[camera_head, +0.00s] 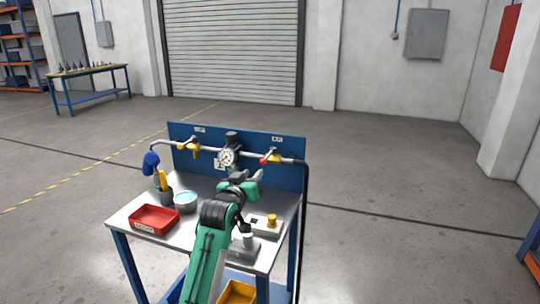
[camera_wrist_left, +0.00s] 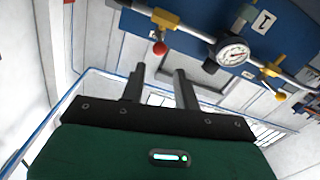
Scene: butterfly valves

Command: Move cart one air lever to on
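The cart (camera_head: 127,222) has a blue back panel (camera_head: 290,177) with a pipe across it. The right valve (camera_head: 274,158) has a red-tipped lever (camera_head: 264,160); in the wrist view its red knob (camera_wrist_left: 159,48) hangs from a yellow valve body. The left valve (camera_head: 188,145) has a yellow lever. A label sits above each valve, too small to read, so I cannot tell which is air. My left gripper (camera_head: 250,176) is in front of the panel, below the right valve and apart from it. Its two fingers (camera_wrist_left: 159,82) are spread with nothing between them. My right gripper is out of view.
A round gauge (camera_head: 226,157) sits between the valves. On the cart top are a red tray (camera_head: 154,219), a bowl (camera_head: 186,201), a tool cup (camera_head: 164,194) and a box with a yellow knob (camera_head: 271,221). A hose (camera_head: 306,220) runs down the right side. The surrounding floor is clear.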

